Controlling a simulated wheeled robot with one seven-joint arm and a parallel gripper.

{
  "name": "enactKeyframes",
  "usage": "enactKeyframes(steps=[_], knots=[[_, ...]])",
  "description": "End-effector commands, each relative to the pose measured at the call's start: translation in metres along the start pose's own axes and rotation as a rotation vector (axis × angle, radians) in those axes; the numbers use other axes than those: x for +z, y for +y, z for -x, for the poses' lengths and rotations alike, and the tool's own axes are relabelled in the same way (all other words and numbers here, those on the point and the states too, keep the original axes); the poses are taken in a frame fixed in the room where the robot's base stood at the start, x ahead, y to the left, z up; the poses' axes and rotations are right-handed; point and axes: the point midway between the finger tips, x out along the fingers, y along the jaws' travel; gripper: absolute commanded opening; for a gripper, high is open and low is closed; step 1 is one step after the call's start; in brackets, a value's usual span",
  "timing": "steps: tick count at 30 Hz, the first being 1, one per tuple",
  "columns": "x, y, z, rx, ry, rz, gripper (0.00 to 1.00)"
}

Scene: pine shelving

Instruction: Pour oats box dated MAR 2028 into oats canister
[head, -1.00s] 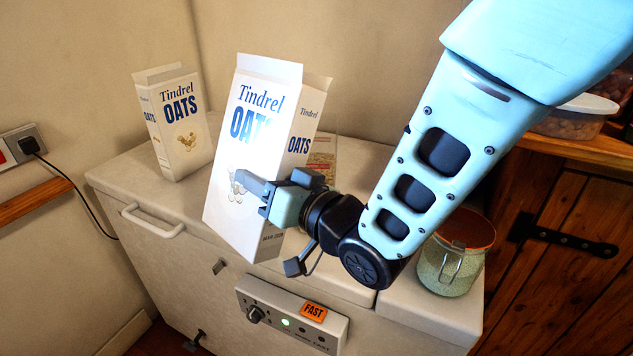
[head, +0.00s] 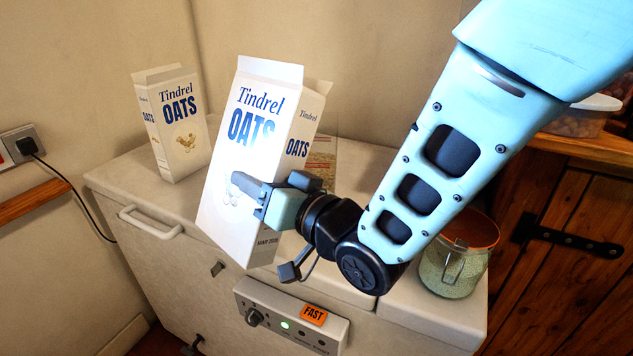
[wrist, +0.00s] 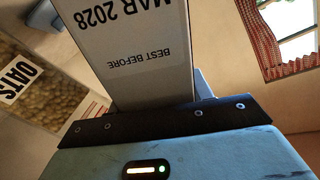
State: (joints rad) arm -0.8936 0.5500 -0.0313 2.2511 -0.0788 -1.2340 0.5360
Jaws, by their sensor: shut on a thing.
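My gripper (head: 262,192) is shut on a white Tindrel oats box (head: 245,150), holding it tilted above the white chest. Its top flaps stand up. In the wrist view the box (wrist: 130,50) shows "BEST BEFORE" and "MAR 2028" upside down. A clear canister of pale oats (head: 322,155) stands behind the held box, mostly hidden in the head view. In the wrist view the canister (wrist: 55,90) bears an "OATS" label at the left. Whether its top is open cannot be told. A second Tindrel oats box (head: 182,135) stands upright at the back left of the chest.
A glass jar with an orange lid (head: 460,262) stands at the chest's right front. A control panel (head: 290,318) with an orange FAST tag is on the front. A wooden shelf (head: 580,148) with food tubs is at right.

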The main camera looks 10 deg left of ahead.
Motion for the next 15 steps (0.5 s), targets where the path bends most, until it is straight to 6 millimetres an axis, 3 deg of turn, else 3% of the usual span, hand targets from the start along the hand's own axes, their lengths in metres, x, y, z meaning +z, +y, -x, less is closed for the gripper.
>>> enactKeyframes(steps=[15], knots=[[0.0024, -0.0020, -0.0004, -0.001, 0.002, -0.027, 0.15]])
